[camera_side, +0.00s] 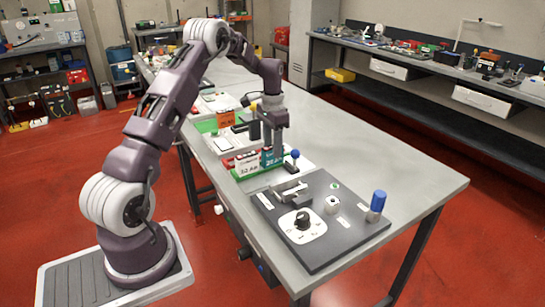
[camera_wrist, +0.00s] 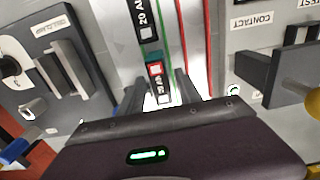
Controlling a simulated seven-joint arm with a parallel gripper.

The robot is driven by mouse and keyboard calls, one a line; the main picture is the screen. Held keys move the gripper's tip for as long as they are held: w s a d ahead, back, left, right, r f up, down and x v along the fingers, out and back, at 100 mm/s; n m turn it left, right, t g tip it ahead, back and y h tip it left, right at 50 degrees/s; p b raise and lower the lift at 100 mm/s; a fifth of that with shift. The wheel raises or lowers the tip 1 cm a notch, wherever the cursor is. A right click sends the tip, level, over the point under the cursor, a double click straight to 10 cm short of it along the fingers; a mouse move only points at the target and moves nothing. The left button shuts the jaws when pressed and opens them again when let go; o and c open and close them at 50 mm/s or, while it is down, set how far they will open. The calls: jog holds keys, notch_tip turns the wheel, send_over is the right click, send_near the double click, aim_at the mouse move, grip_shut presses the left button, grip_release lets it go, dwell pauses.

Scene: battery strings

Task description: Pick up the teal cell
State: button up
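The teal cell (camera_wrist: 154,69) shows in the wrist view between my gripper's two fingers, with a red-and-white patch and a white label on it. In the side view teal surfaces (camera_side: 268,158) show right at the fingers, partly hidden by them. My gripper (camera_wrist: 160,92) points down over the cell. Its dark fingers stand on either side of the cell, with a visible gap on the right. The gripper also shows in the side view (camera_side: 273,150), low over the bench. The fingers look open, and I see no firm contact with the cell.
A black cell labelled 20 A (camera_wrist: 146,22) lies in line with the teal one. A dark panel (camera_side: 335,245) with a knob (camera_side: 302,219) and a blue-topped post (camera_side: 377,203) stands in front. An orange sign (camera_side: 226,118) is behind. The bench's right side (camera_side: 400,165) is clear.

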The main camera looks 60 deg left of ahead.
grip_shut()
jog(key=shift+r, duration=2.55)
